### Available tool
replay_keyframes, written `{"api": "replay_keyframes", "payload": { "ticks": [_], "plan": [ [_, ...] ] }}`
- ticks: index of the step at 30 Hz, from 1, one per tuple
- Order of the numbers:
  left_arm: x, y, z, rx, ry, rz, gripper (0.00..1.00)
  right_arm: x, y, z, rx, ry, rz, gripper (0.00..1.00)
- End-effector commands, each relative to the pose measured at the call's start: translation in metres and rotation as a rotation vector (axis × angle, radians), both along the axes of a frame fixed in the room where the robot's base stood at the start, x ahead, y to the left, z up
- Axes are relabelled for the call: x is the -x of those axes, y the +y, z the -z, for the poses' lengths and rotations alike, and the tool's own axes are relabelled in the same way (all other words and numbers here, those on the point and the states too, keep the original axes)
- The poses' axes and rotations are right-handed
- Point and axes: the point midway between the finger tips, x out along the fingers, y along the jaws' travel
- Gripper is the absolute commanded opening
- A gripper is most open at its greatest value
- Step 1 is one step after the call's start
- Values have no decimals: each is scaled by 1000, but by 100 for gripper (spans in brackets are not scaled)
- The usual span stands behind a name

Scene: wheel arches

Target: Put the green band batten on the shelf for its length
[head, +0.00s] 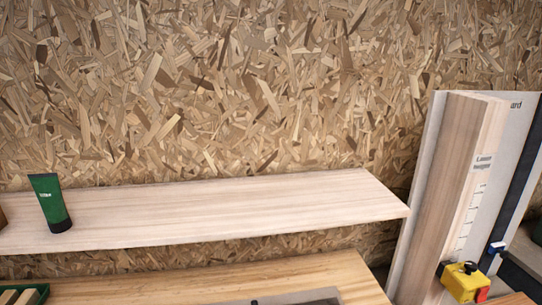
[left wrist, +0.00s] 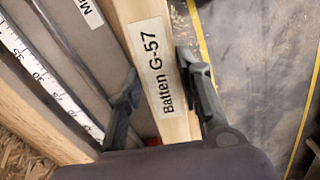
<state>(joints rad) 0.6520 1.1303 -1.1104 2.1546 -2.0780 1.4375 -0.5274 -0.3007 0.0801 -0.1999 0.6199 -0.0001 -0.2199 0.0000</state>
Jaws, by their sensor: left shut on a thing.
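In the left wrist view my left gripper (left wrist: 160,80) is shut on a pale wooden batten (left wrist: 128,14) with a white label reading "Batten G-57". One finger lies on each side of it. No green band shows on the visible part of the batten, and its ends are out of view. In the head view a pale wooden shelf (head: 250,205) runs along the chipboard wall, mostly bare. Neither gripper shows in the head view, and my right gripper is in no view.
A dark green tube (head: 49,203) stands on the shelf's left part. Below is a wooden worktop (head: 180,284) with a green tray (head: 42,293) at left. A tall wooden upright (head: 445,190) and a yellow box (head: 465,281) are at right. Measuring scales (left wrist: 38,75) lie beside the batten.

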Motion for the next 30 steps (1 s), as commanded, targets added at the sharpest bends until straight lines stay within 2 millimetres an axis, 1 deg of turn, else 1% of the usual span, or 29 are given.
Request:
{"api": "replay_keyframes", "payload": {
  "ticks": [1, 5, 9, 15, 18, 21, 24, 30],
  "plan": [
    [-6, -9, 4, 10, -10, 86, 0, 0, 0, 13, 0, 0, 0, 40],
    [-15, -29, 1, 24, -15, 395, 0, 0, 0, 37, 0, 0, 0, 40],
    [-21, -50, -8, 29, -24, 774, 0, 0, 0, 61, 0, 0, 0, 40],
    [-23, -71, -21, 15, -27, 1264, 0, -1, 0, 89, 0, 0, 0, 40],
    [-22, -76, -27, 5, -24, 1442, 0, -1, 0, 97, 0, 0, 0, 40],
    [-22, -79, -31, -3, -18, 1563, 0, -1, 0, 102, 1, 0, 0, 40],
    [-21, -81, -34, -7, -15, 1629, 0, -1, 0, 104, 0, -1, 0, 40],
    [-21, -81, -37, -9, -14, 1651, 0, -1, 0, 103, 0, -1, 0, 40]
  ]
}}
